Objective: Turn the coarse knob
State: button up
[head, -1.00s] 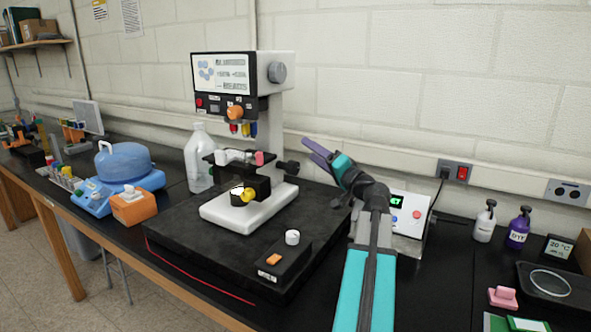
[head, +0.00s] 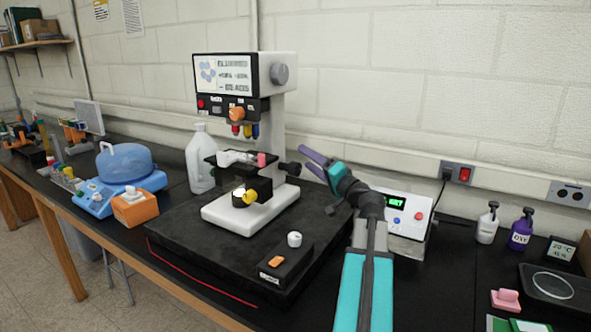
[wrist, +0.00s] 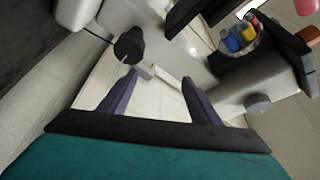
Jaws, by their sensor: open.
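A white microscope (head: 273,135) stands on a black slab. A black knob (head: 290,168) sticks out of its right side at stage height; I take it to be the coarse knob. The wrist view shows this black knob (wrist: 130,45) just beyond my left fingertip. A larger grey knob (head: 279,74) is high on the head's side, and it also shows in the wrist view (wrist: 259,105). My gripper (head: 305,159) is open and empty, close to the right of the black knob. In the wrist view its purple fingers (wrist: 160,77) are apart with nothing between them. I cannot tell whether they touch the knob.
A control box (head: 285,260) with a white dial is in front of the microscope. A white device with a green display (head: 406,216) stands behind my arm. The wall (head: 420,80) is close behind.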

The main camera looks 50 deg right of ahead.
aim_at(298, 171)
notch_tip(298, 171, down, 7)
jog(key=shift+r+p, duration=0.1)
jog(key=shift+p, duration=0.25)
jog(key=shift+p+x, duration=1)
jog(key=shift+x, duration=2.75)
jog(key=shift+a, duration=0.1)
jog(key=c, duration=1)
jog(key=shift+r, duration=0.1)
